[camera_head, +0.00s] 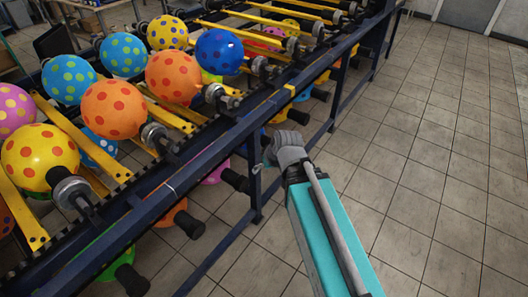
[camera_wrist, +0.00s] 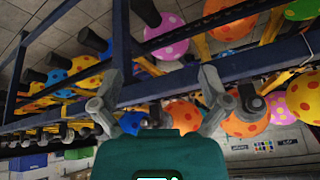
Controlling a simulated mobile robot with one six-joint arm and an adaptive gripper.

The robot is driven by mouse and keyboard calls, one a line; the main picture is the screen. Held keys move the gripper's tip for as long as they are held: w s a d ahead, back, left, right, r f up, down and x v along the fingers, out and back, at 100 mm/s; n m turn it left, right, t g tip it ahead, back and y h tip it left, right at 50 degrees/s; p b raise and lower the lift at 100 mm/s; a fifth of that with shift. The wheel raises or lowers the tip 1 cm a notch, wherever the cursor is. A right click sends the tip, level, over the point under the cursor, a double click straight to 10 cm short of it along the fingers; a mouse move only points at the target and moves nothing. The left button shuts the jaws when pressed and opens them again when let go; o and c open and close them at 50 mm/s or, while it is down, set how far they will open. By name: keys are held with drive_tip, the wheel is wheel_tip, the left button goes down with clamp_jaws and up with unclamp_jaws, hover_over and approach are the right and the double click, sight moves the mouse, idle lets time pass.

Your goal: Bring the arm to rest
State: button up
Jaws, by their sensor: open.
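My gripper (camera_wrist: 160,75) shows in the wrist view with its two grey fingers spread wide apart. Nothing is between them. Its dark green body fills the bottom middle of that view. In the head view my teal arm reaches up from the bottom right, and its grey wrist end is beside the dark blue frame of the balloon rack (camera_head: 228,133). The fingers cannot be made out there. In the wrist view the rack's blue rail (camera_wrist: 215,75) runs behind the fingers, and I cannot tell how far it is from them.
Spotted balloons, such as an orange one (camera_head: 113,109) and a blue one (camera_head: 219,51), sit along the rack on yellow bars (camera_head: 85,143). More balloons and black knobs (camera_head: 191,224) show under its rail. The tiled floor (camera_head: 430,150) to the right is clear.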

drive_tip(key=s+d+m+g+h+p, duration=0.2)
drive_tip(key=s+d+m+g+h, duration=0.1)
drive_tip(key=d, duration=1.1)
drive_tip(key=s+m+g, duration=0.1)
drive_tip(key=s+m, duration=0.1)
drive_tip(key=shift+s+d, duration=0.15)
drive_tip(key=shift+s, duration=0.25)
